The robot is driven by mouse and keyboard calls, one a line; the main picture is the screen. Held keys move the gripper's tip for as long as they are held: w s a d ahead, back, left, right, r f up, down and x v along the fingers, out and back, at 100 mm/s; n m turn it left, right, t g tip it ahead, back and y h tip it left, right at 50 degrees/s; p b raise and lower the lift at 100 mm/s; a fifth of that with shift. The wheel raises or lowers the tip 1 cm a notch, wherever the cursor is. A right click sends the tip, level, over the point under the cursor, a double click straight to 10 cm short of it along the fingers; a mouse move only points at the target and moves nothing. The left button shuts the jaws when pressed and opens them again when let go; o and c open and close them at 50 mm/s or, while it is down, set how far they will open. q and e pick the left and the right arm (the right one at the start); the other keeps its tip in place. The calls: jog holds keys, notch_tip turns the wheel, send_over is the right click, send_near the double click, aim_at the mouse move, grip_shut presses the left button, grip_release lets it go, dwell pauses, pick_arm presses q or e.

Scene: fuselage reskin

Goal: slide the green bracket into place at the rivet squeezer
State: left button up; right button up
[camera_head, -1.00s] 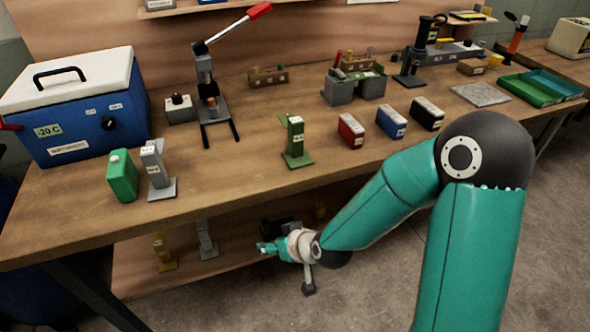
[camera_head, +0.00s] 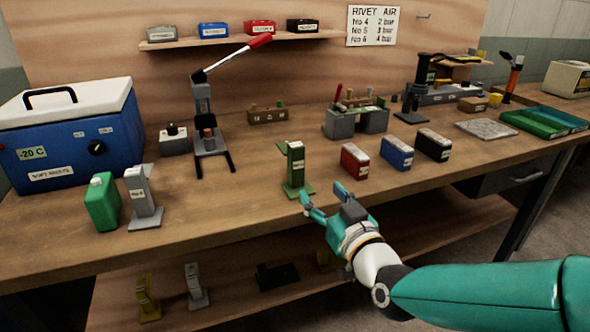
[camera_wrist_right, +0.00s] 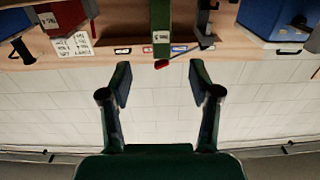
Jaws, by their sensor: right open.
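The green bracket (camera_head: 296,167) stands upright on the bench with its flat foot near the front edge. It also shows at the top middle of the right wrist view (camera_wrist_right: 161,30), beyond the fingertips and between their lines. My right gripper (camera_head: 323,197) is open and empty, just in front of and to the right of the bracket's foot, apart from it. In the right wrist view its two fingers (camera_wrist_right: 159,75) are spread wide. The rivet squeezer (camera_head: 205,110), with a red-tipped lever, stands behind and left of the bracket. My left gripper is out of view.
A grey bracket (camera_head: 143,195) and a green can (camera_head: 102,202) stand left, near a blue cooler (camera_head: 70,145). Red (camera_head: 355,160), blue (camera_head: 397,153) and black (camera_head: 433,144) boxes stand right of the green bracket. Bench space between squeezer and green bracket is clear.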

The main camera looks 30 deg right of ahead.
aim_at(299, 165)
jog(key=p+x, duration=0.5)
jog(key=x, duration=0.2)
jog(key=shift+w, duration=0.1)
jog(key=shift+p+x, duration=0.9)
jog(key=shift+x, duration=2.2)
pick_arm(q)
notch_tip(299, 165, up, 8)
pick_arm(e)
jog(key=shift+a, duration=0.1)
grip_shut()
